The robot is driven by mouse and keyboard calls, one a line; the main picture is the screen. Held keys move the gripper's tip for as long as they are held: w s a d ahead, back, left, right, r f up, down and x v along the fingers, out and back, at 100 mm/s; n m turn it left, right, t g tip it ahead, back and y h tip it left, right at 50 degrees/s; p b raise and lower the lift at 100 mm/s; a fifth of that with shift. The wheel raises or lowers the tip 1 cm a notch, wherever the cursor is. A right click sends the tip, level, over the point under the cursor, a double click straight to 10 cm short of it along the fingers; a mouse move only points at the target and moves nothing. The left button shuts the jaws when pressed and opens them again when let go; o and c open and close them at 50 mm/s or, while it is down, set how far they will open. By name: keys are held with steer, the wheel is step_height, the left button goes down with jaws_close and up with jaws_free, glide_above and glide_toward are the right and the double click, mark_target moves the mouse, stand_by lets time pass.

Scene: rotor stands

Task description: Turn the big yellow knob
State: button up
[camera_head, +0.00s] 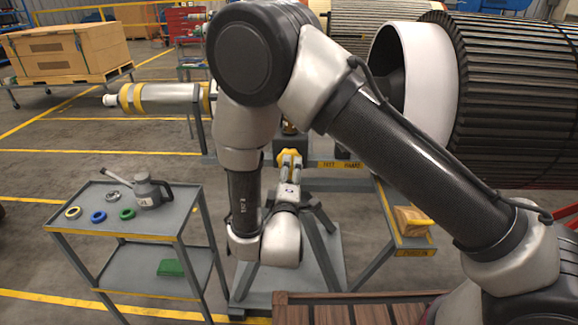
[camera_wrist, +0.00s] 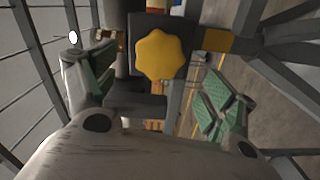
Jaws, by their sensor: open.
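The big yellow knob (camera_wrist: 161,55) is a lobed, star-like knob on a dark block (camera_wrist: 141,91) in the wrist view, near the top middle. In the head view the yellow knob (camera_head: 288,157) shows on the rotor stand, just beyond my gripper (camera_head: 290,172). In the wrist view my gripper (camera_wrist: 155,88) is open, with one green-padded finger at the left and one at the right. The knob lies ahead, between the two fingers in the picture. I see no contact between finger and knob. Nothing is held.
A grey cart (camera_head: 128,220) with coloured rings (camera_head: 99,216) and a grey can (camera_head: 147,191) stands at the left. A large ribbed rotor (camera_head: 515,95) fills the upper right. A wooden block (camera_head: 411,219) sits on the stand's right side. A slatted wooden surface (camera_head: 350,309) lies at the front.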

steer(key=s, duration=0.3)
steer(key=shift+s, duration=0.4)
steer(key=shift+a, duration=0.1)
